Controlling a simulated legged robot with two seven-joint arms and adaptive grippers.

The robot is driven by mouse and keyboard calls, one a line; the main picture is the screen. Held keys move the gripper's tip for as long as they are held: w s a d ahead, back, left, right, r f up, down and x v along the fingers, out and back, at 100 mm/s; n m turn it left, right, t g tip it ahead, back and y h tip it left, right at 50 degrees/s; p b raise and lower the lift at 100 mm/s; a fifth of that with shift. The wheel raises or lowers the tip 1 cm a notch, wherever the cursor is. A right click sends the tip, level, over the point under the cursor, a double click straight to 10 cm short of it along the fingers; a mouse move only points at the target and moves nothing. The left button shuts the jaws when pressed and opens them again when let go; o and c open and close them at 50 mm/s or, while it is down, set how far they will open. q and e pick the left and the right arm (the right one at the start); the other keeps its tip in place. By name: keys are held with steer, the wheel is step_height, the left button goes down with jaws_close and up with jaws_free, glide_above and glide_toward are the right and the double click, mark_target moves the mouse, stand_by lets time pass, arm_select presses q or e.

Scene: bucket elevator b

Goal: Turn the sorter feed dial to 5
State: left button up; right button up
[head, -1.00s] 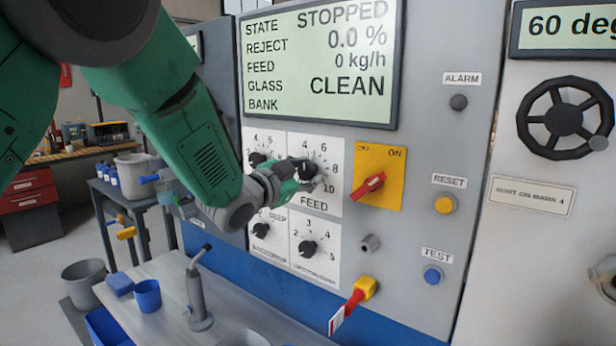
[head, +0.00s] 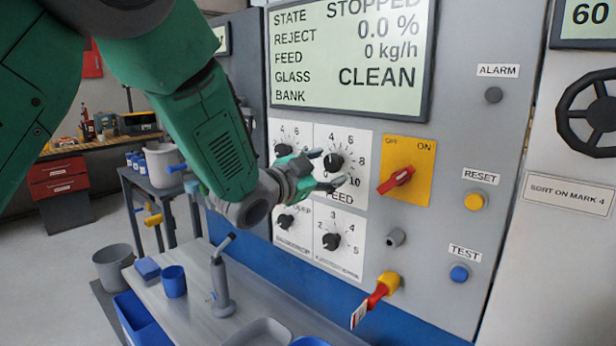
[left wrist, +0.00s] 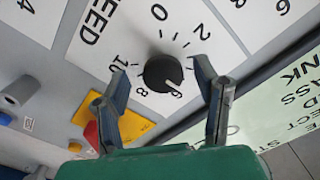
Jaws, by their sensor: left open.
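The sorter feed dial is a black round knob (head: 333,162) on a white plate marked FEED, below the screen. In the left wrist view the feed knob (left wrist: 161,72) shows between my fingers, its pale pointer mark close to the 6. My left gripper (head: 327,168) is open in front of the plate. In the left wrist view my left gripper's fingers (left wrist: 162,72) are spread on either side of the knob, with gaps to it. The number 4 is hidden there, apparently behind a finger. My right gripper is not in view.
Other dials, such as the one below (head: 332,241), sit close around. A red switch on a yellow plate (head: 404,164) is just right. The screen (head: 352,55) above reads STOPPED. A bench (head: 262,318) with a grey stand (head: 221,287) lies below.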

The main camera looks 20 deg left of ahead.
arm_select(q)
steer(key=v, duration=0.9)
steer(key=shift+s, duration=0.25)
steer(key=shift+a, duration=0.1)
step_height(320, 180, up, 6)
steer(key=n+g+y+p, duration=0.2)
steer(key=n+g+p, duration=0.25)
steer(key=n, duration=0.25)
steer(key=x, duration=0.3)
steer(key=p+x, duration=0.1)
steer(key=x, duration=0.7)
steer(key=shift+d+p, duration=0.3)
steer(key=shift+p, duration=0.1)
steer(key=shift+w+f, duration=0.35)
steer(key=shift+w, duration=0.35)
steer(key=shift+d, duration=0.1)
steer(key=shift+c, duration=0.5)
